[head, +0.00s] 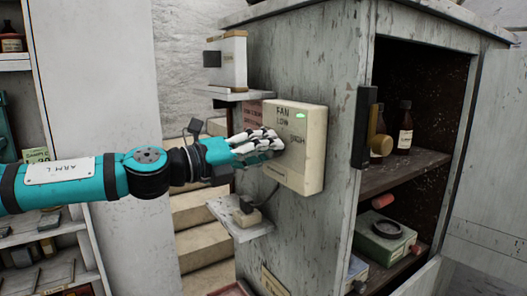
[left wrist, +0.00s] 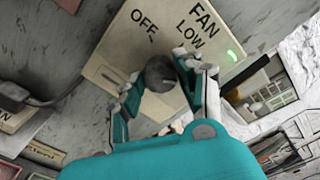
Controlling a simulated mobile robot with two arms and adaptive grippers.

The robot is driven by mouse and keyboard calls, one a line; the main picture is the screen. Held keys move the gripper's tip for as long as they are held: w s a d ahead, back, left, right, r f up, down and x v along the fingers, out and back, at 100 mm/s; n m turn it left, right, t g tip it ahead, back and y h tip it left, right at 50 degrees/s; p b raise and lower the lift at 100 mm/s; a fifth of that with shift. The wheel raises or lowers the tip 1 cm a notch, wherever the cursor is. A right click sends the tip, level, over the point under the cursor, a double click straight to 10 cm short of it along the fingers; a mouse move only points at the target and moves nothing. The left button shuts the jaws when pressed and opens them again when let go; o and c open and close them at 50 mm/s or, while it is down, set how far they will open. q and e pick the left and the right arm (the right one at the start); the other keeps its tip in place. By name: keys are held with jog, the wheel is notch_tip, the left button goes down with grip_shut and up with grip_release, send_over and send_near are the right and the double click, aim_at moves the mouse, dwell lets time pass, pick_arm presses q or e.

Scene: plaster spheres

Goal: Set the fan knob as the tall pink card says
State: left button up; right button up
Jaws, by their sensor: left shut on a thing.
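The cream fan box (head: 311,150) is mounted on the side of the grey cabinet, with FAN and LOW printed on it and a lit green lamp. In the left wrist view, the fan box (left wrist: 115,55) also shows OFF. Its dark round knob (left wrist: 160,73) sits between the fingers of my left gripper (left wrist: 158,77); the knob's pointer is not clear. In the head view my left gripper (head: 268,143) is shut on the knob and hides it. A pink card (head: 254,115) is partly hidden behind the box; its text is too small to read. My right gripper is not in view.
A small shelf (head: 240,229) with a cable and plug juts out below the box. Another shelf with a white device (head: 229,62) is above left. The open cabinet (head: 445,165) at right holds bottles and boxes.

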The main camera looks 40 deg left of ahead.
pick_arm(q)
jog(key=o, duration=1.1)
jog(key=shift+o, duration=0.2)
jog(key=v, duration=1.2)
jog(key=shift+f, duration=0.1)
